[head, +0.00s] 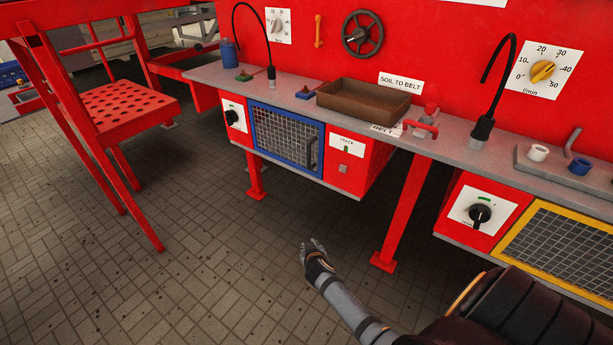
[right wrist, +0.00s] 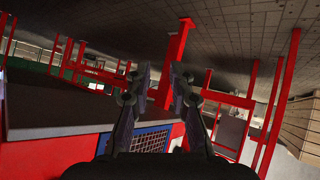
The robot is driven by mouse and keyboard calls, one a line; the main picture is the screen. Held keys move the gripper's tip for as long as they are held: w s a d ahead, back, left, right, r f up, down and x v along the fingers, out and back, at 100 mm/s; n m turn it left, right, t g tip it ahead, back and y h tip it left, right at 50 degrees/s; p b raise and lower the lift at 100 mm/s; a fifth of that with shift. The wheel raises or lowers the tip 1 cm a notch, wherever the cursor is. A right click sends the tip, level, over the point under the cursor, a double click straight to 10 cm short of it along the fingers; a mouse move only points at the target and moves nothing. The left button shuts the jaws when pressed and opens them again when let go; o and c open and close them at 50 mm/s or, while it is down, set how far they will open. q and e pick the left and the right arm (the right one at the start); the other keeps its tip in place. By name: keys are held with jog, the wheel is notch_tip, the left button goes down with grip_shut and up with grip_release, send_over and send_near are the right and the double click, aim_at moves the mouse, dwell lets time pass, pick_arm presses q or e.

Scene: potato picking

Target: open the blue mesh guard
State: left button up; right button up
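The blue mesh guard (head: 272,117) is a blue frame with grey wire mesh on the front of the red bench, below the grey worktop. It looks closed. A dark upright handle (head: 310,152) is on its right side. In the right wrist view the guard (right wrist: 151,141) shows upside down at the bottom, partly behind my fingers. My right gripper (head: 313,247) is above the floor, in front of and below the guard, apart from it. In the right wrist view its fingers (right wrist: 161,72) are spread with nothing between them. My left gripper is not in view.
Left of the guard is a black knob (head: 232,117); right of it is a labelled panel (head: 346,146). A red bench leg (head: 404,215) stands right of my gripper. A yellow-framed mesh guard (head: 560,245) is at the far right. The floor before the blue guard is clear.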

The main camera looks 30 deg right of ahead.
jog(key=w+d+r+m+t+h+b, duration=0.1)
jog(key=w+r+m+t+h+b, duration=0.15)
jog(key=r, duration=0.55)
jog(key=w+d+r+m+t+h+b, duration=0.15)
jog(key=w+r, duration=0.25)
jog(key=r, duration=0.4)
jog(key=m+t+h+b, duration=0.1)
jog(key=h+b, duration=0.1)
send_near(309, 158)
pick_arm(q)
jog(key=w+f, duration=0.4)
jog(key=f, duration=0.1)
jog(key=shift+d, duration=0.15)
pick_arm(e)
jog(key=x, duration=1)
jog(key=shift+w+d, duration=0.2)
jog(key=shift+w, duration=0.1)
grip_shut()
